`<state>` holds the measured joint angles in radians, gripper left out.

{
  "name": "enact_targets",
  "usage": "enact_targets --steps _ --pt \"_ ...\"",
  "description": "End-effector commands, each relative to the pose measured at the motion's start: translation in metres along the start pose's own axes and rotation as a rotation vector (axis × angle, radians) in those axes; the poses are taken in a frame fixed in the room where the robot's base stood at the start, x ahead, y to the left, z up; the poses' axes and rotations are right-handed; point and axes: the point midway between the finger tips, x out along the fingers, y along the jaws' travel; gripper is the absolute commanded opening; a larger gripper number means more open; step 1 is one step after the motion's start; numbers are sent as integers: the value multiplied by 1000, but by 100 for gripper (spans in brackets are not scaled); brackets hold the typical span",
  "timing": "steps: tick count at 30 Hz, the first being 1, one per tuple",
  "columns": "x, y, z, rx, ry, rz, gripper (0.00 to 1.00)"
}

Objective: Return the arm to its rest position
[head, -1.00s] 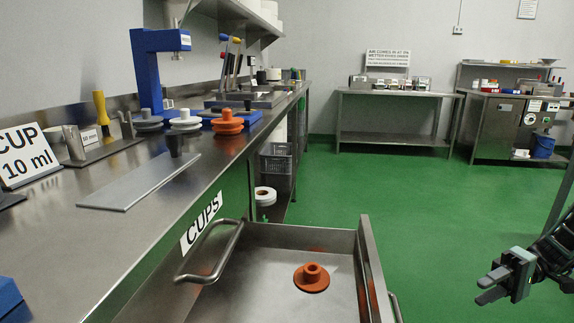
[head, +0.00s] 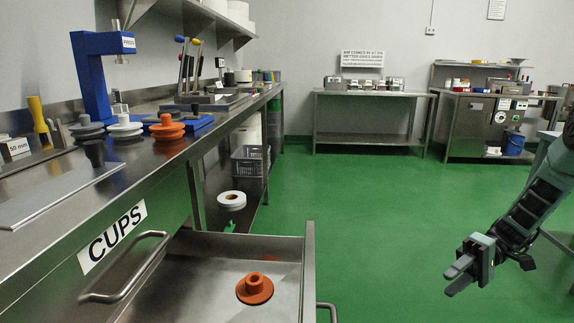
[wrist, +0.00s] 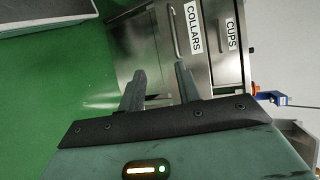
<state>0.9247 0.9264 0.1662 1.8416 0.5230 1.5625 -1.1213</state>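My gripper (head: 453,280) is at the lower right of the head view, held out over the green floor, to the right of the open drawer and clear of it. My arm comes down to it from the right edge. In the wrist view my gripper (wrist: 160,70) shows two dark fingers spread apart with nothing between them. Beyond them are steel fronts labelled COLLARS (wrist: 192,28) and CUPS (wrist: 232,33).
The open steel drawer (head: 205,254) holds an orange flanged part (head: 254,288). The long steel counter (head: 60,221) on the left carries a blue press frame (head: 92,85) and several flanged parts. Steel tables (head: 368,93) stand at the back. Green floor between is clear.

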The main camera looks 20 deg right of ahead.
Motion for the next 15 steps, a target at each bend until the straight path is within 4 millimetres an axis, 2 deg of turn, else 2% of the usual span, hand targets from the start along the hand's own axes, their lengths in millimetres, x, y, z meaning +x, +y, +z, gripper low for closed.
enact_targets --steps 8,11,15 --pt "45 -33 -16 34 -139 164 34" --pt "68 -48 -19 44 -198 252 34" --pt "113 -74 -20 45 -293 425 34"
